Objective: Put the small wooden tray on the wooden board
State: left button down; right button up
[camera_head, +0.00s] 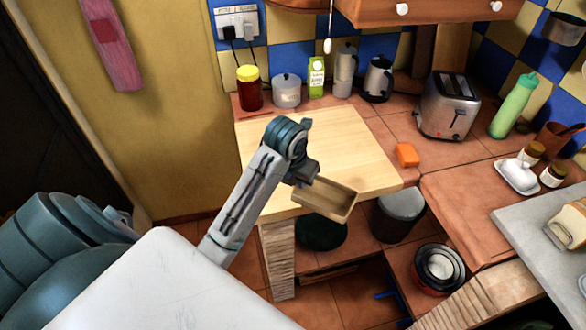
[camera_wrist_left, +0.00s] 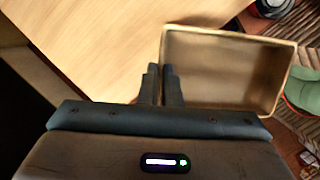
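The small wooden tray (camera_head: 325,199) is a shallow rectangular box, held in the air in front of the near edge of the wooden board (camera_head: 340,140). My left gripper (camera_head: 303,183) is shut on the tray's side wall. In the left wrist view the two fingers (camera_wrist_left: 162,85) are close together at the left wall of the tray (camera_wrist_left: 222,70), which is empty. The board (camera_wrist_left: 90,45) lies to the left there, and the tray reaches past its edge. The pale board's top is bare. My right gripper is not in view.
A red jar with a yellow lid (camera_head: 249,90), a pot (camera_head: 287,92), a green carton (camera_head: 316,78) and kettles stand behind the board. An orange sponge (camera_head: 406,155) and a toaster (camera_head: 448,105) are to its right. A dark bin (camera_head: 398,215) stands below.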

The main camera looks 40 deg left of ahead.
pick_arm(q)
jog(key=shift+w+a+f, duration=0.15)
jog(key=shift+w+a, duration=0.05)
jog(key=w+a+b, duration=0.1)
jog(key=a+b, duration=0.1)
jog(key=a, duration=0.1)
jog(key=w+a+f+b, duration=0.1)
jog(key=w+a+b, duration=0.1)
jog(key=a+b, duration=0.1)
jog(key=w+a+b, duration=0.2)
jog(key=a+b, duration=0.1)
jog(key=shift+a+f, duration=0.15)
jog(key=shift+f, duration=0.05)
jog(key=shift+w+a+r+p, duration=0.45)
jog(key=shift+a+p, duration=0.2)
jog(key=shift+p, duration=0.25)
jog(key=shift+w+a+f, duration=0.15)
jog(key=shift+w+a, duration=0.15)
jog(key=shift+a, duration=0.3)
jog(key=shift+w+a+f, duration=0.1)
jog(key=shift+w+a, duration=0.2)
jog(key=shift+a, duration=0.25)
jog(key=shift+w+a, duration=0.1)
jog(key=shift+a, duration=0.1)
jog(key=shift+f+p, duration=0.25)
jog(key=shift+p, duration=0.1)
notch_tip(320, 180, down, 3)
jog(key=shift+p, duration=0.55)
jog(key=shift+f, duration=0.15)
jog(key=shift+f, duration=0.1)
